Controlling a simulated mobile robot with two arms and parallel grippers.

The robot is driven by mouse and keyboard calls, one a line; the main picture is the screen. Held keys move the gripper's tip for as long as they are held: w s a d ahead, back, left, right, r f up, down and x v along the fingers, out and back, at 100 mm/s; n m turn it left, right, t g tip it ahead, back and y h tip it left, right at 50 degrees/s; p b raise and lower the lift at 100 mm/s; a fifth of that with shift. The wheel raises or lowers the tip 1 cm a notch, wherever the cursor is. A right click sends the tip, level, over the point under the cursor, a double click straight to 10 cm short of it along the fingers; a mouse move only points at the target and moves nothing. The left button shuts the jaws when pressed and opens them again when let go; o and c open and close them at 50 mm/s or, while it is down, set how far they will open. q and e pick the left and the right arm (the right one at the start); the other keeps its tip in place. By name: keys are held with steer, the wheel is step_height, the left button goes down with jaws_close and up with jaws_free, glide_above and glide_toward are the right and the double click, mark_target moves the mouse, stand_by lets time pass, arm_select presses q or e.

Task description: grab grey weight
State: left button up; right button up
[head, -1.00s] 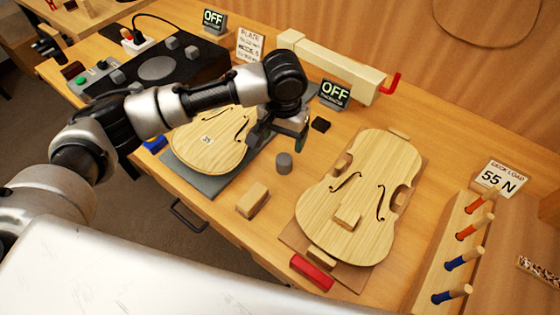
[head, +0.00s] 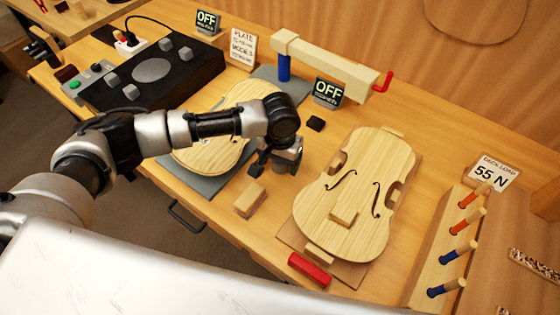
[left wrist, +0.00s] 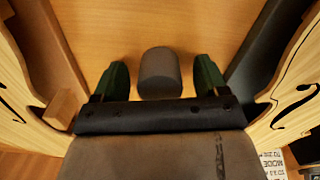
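The grey weight (left wrist: 160,72) is a short, dark grey cylinder on the wooden bench top in the left wrist view. My left gripper (head: 276,164) is open, with one green-padded finger on either side of the weight and a visible gap on each side. In the head view the gripper is low over the bench between the two violin plates, and it hides the weight. My right gripper is not in view.
A violin body (head: 362,192) with wooden blocks lies to the right. Another violin plate (head: 205,150) lies on a grey mat to the left. A loose wooden block (head: 250,200) stands close in front of the gripper.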

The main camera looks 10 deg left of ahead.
arm_select(q)
steer(key=c, duration=1.2)
steer(key=shift+w+r, duration=0.1)
steer(key=shift+c, duration=0.2)
